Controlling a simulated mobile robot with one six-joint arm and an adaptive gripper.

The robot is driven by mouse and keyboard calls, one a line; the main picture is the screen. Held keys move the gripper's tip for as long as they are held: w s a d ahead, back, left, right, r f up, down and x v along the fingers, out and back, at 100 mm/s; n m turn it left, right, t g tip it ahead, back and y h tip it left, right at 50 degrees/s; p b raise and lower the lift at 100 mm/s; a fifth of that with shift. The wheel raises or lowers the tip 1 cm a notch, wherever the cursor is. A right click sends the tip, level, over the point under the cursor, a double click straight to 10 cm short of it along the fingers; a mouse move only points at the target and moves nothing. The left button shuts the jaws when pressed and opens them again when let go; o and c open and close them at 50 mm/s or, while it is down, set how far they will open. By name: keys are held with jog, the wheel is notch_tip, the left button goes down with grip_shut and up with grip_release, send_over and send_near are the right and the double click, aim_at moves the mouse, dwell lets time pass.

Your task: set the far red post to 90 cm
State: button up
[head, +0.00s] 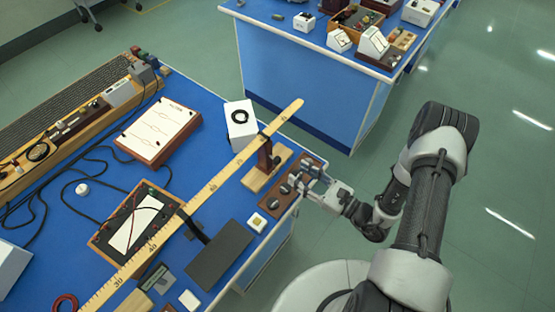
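A dark red post (265,154) stands upright on a pale wooden foot (256,183) toward the far end of a long wooden scale (194,203). The scale runs diagonally across the blue bench and passes by the post. Its numbers are small; the exact reading at the post cannot be told. My gripper (303,182) is at the bench's right edge, right of and apart from the post, over or beside a brown block with dark knobs (276,199). Its small fingers overlap the block in the picture, so their opening and any contact are unclear.
A white box with a black ring (240,133) stands left of the scale's far end. A second bench (292,72) stands beyond open floor.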

aim_at(280, 161)
jog(key=b+x, duration=0.1)
jog(key=x, duration=0.8)
jog(key=shift+w+a, duration=0.25)
jog(key=shift+a, duration=0.05)
grip_shut()
dwell(0.3)
